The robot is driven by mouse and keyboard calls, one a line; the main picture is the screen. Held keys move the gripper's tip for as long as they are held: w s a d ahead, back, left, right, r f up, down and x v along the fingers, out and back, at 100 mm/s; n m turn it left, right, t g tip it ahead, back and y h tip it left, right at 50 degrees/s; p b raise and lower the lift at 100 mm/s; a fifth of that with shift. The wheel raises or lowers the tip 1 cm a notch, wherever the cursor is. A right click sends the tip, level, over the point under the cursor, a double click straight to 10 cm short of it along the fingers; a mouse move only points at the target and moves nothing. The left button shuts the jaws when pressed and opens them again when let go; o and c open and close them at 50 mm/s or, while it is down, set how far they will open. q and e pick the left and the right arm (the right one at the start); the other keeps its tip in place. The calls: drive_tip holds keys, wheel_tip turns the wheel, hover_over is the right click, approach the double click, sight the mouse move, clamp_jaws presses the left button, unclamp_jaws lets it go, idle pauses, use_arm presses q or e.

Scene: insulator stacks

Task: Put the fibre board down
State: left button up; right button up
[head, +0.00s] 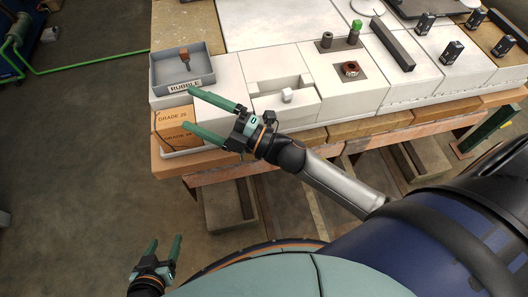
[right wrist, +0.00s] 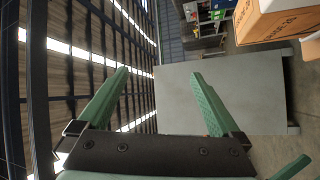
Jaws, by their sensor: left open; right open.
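A tan block (head: 172,118) marked GRADE 25 sits in a white tray (head: 190,151) at the bench's left front corner. I cannot tell whether this is the fibre board or a stack containing it. A tan block with similar lettering also shows at the upper right of the right wrist view (right wrist: 272,22). My right gripper (head: 189,109) is open and empty, its fingers spread beside the block's right part, pointing left. In the right wrist view nothing is between its fingers (right wrist: 160,75). My left gripper (head: 165,239) is open and empty, low over the floor, away from the bench.
A grey bin (head: 158,76) labelled RUBBLE stands behind the block, with a brown piece in it.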

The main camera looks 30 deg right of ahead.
drive_tip(key=s+d+f+m+h, duration=0.2)
drive_tip(key=d+f+m+h, duration=0.15)
drive_tip(key=f+m, duration=0.25)
drive_tip(key=s+d+f+m+h, duration=0.1)
drive_tip(key=d+f+m+h, duration=0.1)
drive_tip(key=f+m+h, duration=0.35)
drive_tip(key=s+d+f+m+g+h, duration=0.1)
drive_tip(key=s+f+m+g, duration=0.5)
drive_tip(key=s+f, duration=0.5)
drive_tip(key=shift+s+d+f+m+h, duration=0.3)
drive_tip(key=shift+s+d+m, duration=0.15)
drive_tip(key=shift+m, duration=0.7)
